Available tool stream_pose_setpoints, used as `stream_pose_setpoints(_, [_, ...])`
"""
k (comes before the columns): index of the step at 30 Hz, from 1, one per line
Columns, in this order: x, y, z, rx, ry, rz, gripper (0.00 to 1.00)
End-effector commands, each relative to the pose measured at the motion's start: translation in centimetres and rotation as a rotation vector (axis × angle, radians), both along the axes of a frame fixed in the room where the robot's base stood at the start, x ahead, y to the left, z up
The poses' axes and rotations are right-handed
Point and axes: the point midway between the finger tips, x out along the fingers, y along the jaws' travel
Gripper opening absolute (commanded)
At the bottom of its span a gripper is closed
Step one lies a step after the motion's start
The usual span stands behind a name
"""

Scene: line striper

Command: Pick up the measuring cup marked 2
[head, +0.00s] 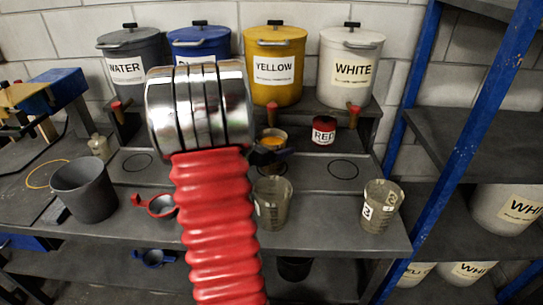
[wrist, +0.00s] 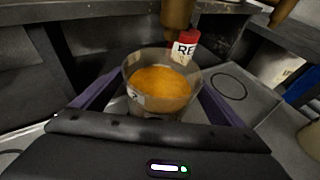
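A clear measuring cup with orange-yellow liquid (wrist: 160,90) stands upright between the two purple fingers of my gripper (wrist: 163,78) in the wrist view. A white label with a dark mark is at its left side; I cannot read the number surely. In the head view the same cup (head: 272,137) is below the yellow bucket's tap, with my dark gripper (head: 272,153) at it. I cannot tell whether the fingers touch it. Two other measuring cups stand at the front of the bench, one in the middle (head: 271,205) and one at right (head: 381,208), its number unclear.
A red-lidded pot marked RED (head: 324,130) stands just behind and right of the held-around cup. Buckets marked YELLOW (head: 275,55) and WHITE (head: 349,60) stand above. A grey bucket (head: 84,190) and a red-handled funnel-like tool (head: 158,206) are at left.

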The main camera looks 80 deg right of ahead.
Motion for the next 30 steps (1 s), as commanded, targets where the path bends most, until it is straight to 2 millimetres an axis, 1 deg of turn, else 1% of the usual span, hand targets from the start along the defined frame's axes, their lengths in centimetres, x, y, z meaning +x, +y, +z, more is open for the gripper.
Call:
stream_pose_setpoints(1, [-0.01, 0.0, 0.0, 0.0, 0.0, 0.0, 0.88])
stream_pose_setpoints(2, [-0.01, 0.0, 0.0, 0.0, 0.0, 0.0, 0.86])
stream_pose_setpoints(30, [0.02, 0.02, 0.0, 0.0, 0.0, 0.0, 0.2])
